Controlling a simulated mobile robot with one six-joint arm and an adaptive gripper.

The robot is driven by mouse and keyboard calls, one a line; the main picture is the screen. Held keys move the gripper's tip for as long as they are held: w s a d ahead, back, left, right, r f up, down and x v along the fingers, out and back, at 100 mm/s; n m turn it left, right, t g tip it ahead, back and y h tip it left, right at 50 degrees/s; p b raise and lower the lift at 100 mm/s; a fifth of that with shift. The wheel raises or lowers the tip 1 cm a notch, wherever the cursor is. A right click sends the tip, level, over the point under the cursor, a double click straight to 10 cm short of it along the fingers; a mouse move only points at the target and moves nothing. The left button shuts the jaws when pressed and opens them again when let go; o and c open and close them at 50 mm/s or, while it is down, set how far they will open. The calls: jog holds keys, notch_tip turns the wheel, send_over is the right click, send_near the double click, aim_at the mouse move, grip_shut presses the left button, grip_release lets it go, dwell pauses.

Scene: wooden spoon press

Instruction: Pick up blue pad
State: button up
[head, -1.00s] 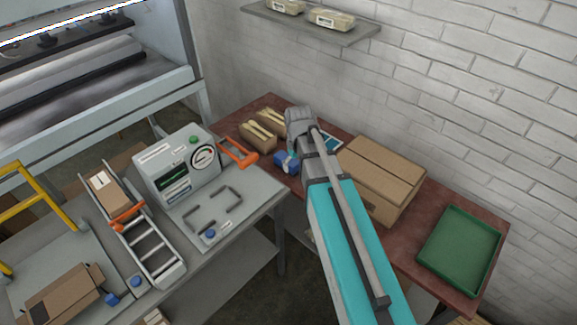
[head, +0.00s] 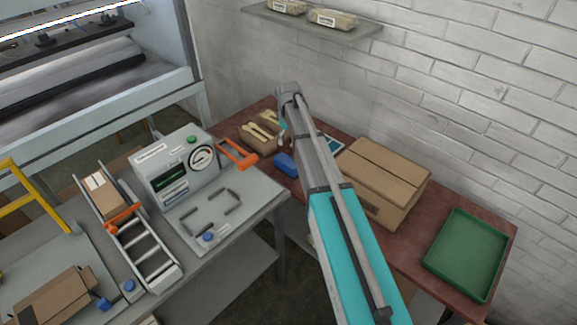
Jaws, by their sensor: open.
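The blue pad (head: 285,164) is a small blue block lying on the red-brown table (head: 468,203), near its front edge. It sits between the boxes of wooden spoons and my arm, and nothing is seen touching it. My gripper (head: 283,131) hangs below the raised wrist, above and behind the pad in the picture. It is small and partly hidden by my arm, open, with nothing seen in it.
Open boxes of wooden spoons (head: 258,136) stand left of my gripper. A blue-and-white card (head: 331,144), a closed carton (head: 385,178) and a green tray (head: 466,254) lie to the right.

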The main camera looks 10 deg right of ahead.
aim_at(287, 160)
jog(key=shift+f, duration=0.1)
notch_tip(287, 160, down, 8)
jog(key=b, duration=0.8)
jog(key=shift+f+b, duration=0.25)
jog(key=shift+b, duration=0.05)
jog(key=shift+f, duration=0.1)
jog(key=shift+s+a+f+b, duration=0.1)
jog(key=shift+a+f+b, duration=0.05)
jog(key=shift+f+b, duration=1.15)
jog(key=shift+a+f+b, duration=0.1)
jog(key=shift+f+b, duration=1.1)
jog(key=shift+b, duration=0.1)
jog(key=shift+c, duration=0.3)
jog(key=c, duration=1.1)
